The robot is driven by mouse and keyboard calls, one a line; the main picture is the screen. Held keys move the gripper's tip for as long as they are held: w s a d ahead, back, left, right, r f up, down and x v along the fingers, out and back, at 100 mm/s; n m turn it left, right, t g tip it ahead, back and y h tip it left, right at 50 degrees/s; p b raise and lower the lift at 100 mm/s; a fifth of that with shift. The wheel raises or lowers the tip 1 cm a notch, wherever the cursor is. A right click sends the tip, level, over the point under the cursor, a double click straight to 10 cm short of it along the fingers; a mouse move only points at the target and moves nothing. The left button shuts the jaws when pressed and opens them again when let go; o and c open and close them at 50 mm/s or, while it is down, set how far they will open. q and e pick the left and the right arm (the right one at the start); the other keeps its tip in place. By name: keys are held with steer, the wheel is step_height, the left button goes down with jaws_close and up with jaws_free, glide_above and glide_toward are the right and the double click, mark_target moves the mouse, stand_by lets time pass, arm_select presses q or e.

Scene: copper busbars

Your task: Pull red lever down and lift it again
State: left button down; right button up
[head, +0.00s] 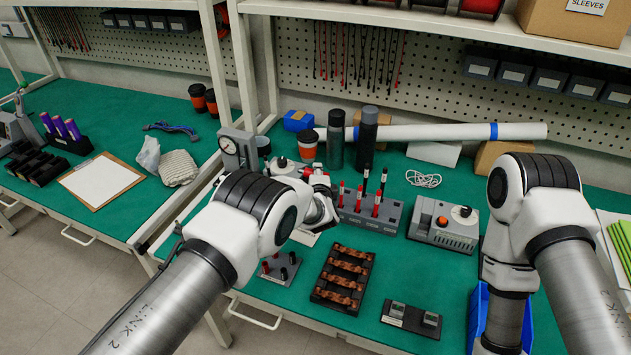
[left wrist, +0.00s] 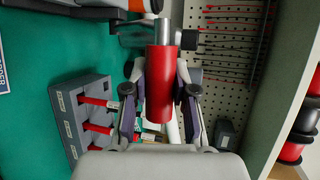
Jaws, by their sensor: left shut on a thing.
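The red lever (left wrist: 162,82) is a thick red cylinder on a bright metal rod, in the middle of the left wrist view. My left gripper (left wrist: 161,98) has its two fingers on either side of the red grip and is shut on it. In the head view my left forearm hides most of the lever and of the device it belongs to. A grey stand with a round dial (head: 229,146) shows just left of that arm. My right arm reaches down at the right over a blue bin, and its gripper is out of view.
A grey block with red-handled tools (head: 370,217) stands beside my left arm. A control box (head: 443,224), a black tray of copper busbars (head: 343,277) and dark bottles (head: 336,140) are nearby. A shelf (head: 400,16) overhangs the back.

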arm_select(q)
steer(key=shift+w+r, duration=0.1)
steer(key=shift+r, duration=0.1)
steer(key=c, duration=0.9)
jaws_free()
steer(key=shift+f, duration=0.15)
